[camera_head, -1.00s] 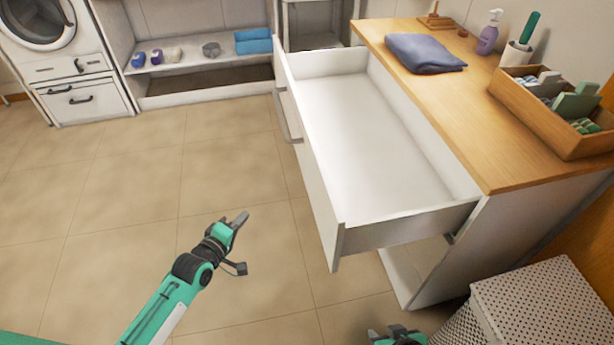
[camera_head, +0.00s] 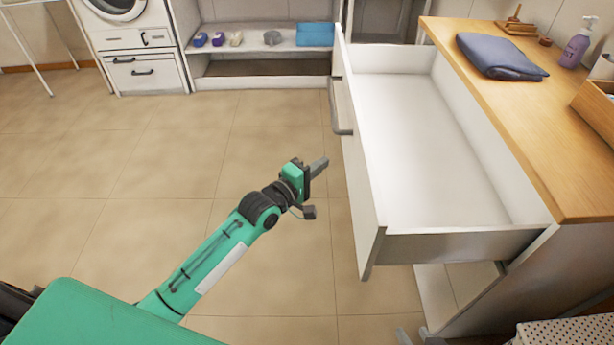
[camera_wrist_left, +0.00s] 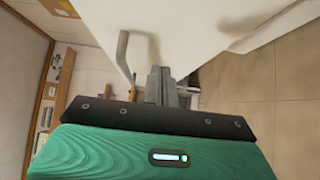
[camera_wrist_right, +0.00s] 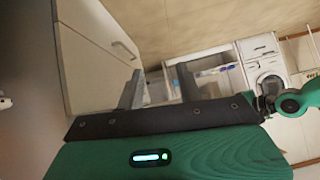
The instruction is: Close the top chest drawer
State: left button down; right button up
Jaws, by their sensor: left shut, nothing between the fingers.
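The top chest drawer (camera_head: 425,150) is white, empty and pulled far out of the chest with the wooden top (camera_head: 520,110). Its front panel faces left and carries a grey bar handle (camera_head: 340,108). My left gripper (camera_head: 318,165) is shut and empty, just left of the front panel and apart from it in the head view. In the left wrist view the shut fingers (camera_wrist_left: 164,86) point towards the white drawer front (camera_wrist_left: 185,30), beside the handle (camera_wrist_left: 124,52). My right gripper (camera_wrist_right: 158,88) is open and empty near a white front; in the head view only its tips show at the bottom edge.
A folded blue towel (camera_head: 500,56) and a purple pump bottle (camera_head: 576,48) stand on the chest top. A dotted white box (camera_head: 565,334) is at the lower right. A low shelf (camera_head: 265,45) and a washing machine (camera_head: 135,40) are at the back. The floor to the left is clear.

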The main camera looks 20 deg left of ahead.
aim_at(351, 154)
pick_arm(q)
jog(key=shift+w+d, duration=0.45)
jog(key=shift+d, duration=0.3)
jog(key=shift+w+d, duration=0.5)
jog(key=shift+d, duration=0.25)
jog(key=shift+w+d, duration=0.45)
jog(key=shift+d, duration=0.3)
pick_arm(e)
jog(key=shift+w+a+t+y, duration=0.3)
jog(key=shift+a+t, duration=0.2)
jog(key=shift+a, duration=0.2)
